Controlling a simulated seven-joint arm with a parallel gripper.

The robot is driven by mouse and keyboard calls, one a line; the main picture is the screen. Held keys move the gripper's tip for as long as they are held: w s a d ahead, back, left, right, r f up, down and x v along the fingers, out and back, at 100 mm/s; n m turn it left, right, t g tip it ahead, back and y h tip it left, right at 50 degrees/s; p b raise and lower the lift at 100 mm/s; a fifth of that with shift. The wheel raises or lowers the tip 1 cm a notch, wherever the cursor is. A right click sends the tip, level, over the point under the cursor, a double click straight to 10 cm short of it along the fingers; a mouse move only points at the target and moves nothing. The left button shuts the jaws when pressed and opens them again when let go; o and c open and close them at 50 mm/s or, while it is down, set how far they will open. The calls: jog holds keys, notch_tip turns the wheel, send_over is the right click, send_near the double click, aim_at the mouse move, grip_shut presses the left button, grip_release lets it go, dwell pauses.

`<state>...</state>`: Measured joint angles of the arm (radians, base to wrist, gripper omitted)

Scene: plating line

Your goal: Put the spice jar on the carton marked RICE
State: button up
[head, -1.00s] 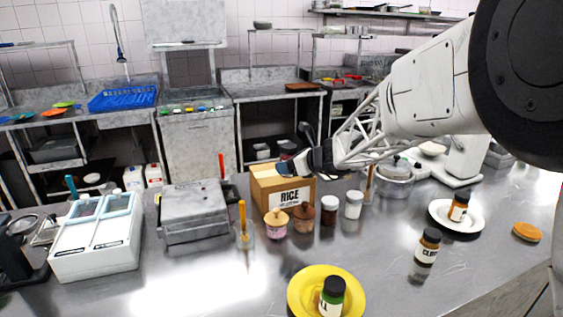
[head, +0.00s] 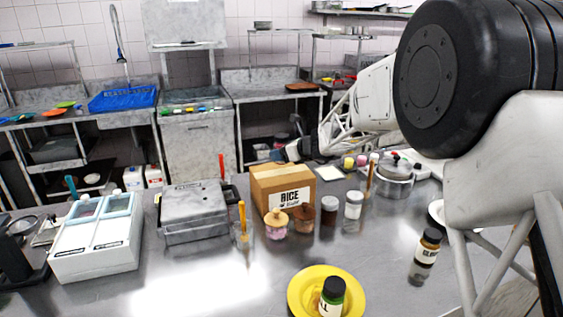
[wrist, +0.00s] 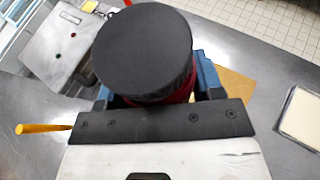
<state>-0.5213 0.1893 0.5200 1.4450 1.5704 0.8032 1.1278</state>
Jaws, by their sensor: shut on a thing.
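The brown carton marked RICE (head: 284,192) stands upright and closed on the steel counter in the head view. My gripper (head: 291,151) is at the carton's far top edge in that view, partly hidden by it. In the wrist view, my gripper (wrist: 153,88) has blue fingers shut on the sides of a jar with a wide black lid (wrist: 143,48) and a dark red body, seen from above. A brown patch of the carton (wrist: 235,88) shows beside and below the jar. The jar's underside is hidden, so I cannot tell whether it touches anything.
Several lidded jars, including a white-lidded one (head: 353,205), stand close in front and right of the carton. A grey metal box (head: 195,215) is to its left.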

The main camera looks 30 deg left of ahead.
dwell(0.3)
jog(key=shift+f, duration=1.7)
jog(key=shift+f, duration=0.1)
jog(key=o, duration=1.1)
jog(key=shift+c, duration=0.2)
jog(key=v, duration=1.2)
